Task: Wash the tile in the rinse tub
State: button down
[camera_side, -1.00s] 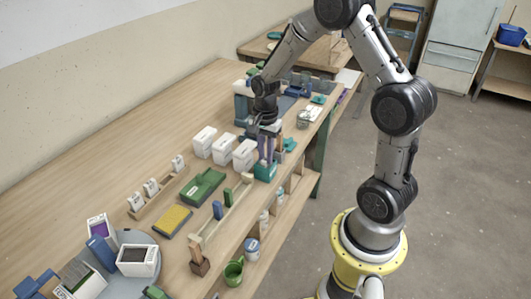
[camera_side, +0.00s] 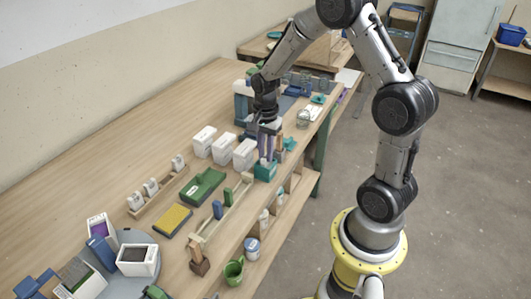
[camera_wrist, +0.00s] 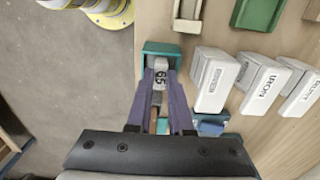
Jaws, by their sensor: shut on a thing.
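My gripper (camera_wrist: 161,92) is shut on a small pale grey block marked "65" (camera_wrist: 161,76), which I take to be the tile. The teal open box (camera_wrist: 176,48), which looks like the rinse tub, lies directly beyond the fingertips in the wrist view. The tile overlaps its near side there; I cannot tell how deep it sits. In the side view the purple fingers of my gripper (camera_side: 267,154) point down over the teal tub (camera_side: 264,174). The tile cannot be made out there.
Three white lettered buckets (camera_side: 222,149) stand in a row beside the tub. A green tray (camera_side: 203,187), a yellow sponge-like pad (camera_side: 174,219) and a wooden rack (camera_side: 222,214) lie nearer the camera. Clear tabletop lies behind the buckets toward the wall.

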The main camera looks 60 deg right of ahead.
jog(key=shift+f, duration=0.2)
jog(key=shift+r, duration=0.15)
dwell(0.3)
dwell(0.5)
jog(key=shift+f, duration=0.2)
jog(key=shift+r, duration=0.15)
dwell(0.3)
jog(key=shift+f, duration=0.2)
jog(key=shift+r, duration=0.15)
